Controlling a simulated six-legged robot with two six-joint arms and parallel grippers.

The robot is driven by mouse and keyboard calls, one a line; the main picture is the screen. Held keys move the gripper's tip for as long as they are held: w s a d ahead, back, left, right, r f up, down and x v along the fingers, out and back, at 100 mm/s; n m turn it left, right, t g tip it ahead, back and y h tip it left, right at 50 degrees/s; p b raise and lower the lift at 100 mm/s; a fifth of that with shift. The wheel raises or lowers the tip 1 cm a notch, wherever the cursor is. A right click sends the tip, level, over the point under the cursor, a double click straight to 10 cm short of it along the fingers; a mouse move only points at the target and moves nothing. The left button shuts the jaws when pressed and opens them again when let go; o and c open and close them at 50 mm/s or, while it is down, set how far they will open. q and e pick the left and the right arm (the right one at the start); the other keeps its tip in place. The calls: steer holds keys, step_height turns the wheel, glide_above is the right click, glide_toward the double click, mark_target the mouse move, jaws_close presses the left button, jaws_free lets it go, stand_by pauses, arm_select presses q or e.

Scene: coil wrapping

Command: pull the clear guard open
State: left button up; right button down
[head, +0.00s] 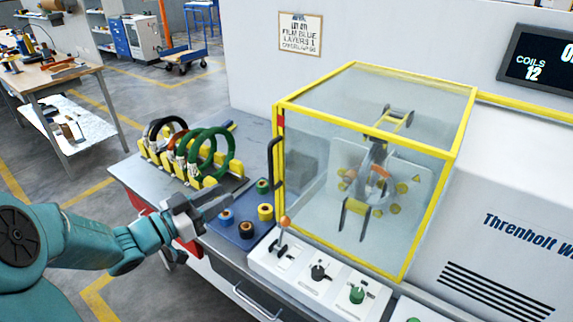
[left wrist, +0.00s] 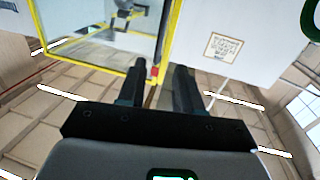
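The clear guard (head: 310,185) is a see-through box with a yellow frame, closed over the winding head (head: 375,175). A black upright handle (head: 276,165) is on its left edge, near a red patch. My left gripper (head: 232,200) is open and empty, left of the handle and apart from it, above the spool tray. In the left wrist view the guard's yellow frame (left wrist: 168,35) and its red patch show beyond and between the two spread fingers (left wrist: 158,85). My right gripper is not in view.
A rack of colored coils (head: 190,155) stands behind my left gripper. A blue tray (head: 240,228) with several small spools lies below it. A control panel (head: 318,275) with an orange-knobbed lever (head: 284,222) is in front of the guard. A wall sign (head: 300,34) hangs behind.

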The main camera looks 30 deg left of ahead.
mark_target(270, 168)
arm_select(q)
steer(key=p+x, duration=0.3)
steer(key=x, duration=1.2)
steer(key=shift+w+d+r, duration=0.1)
steer(key=shift+w+d, duration=0.05)
steer(key=shift+w, duration=0.25)
steer(key=shift+a, duration=0.2)
steer(key=shift+d, duration=0.1)
jaws_close()
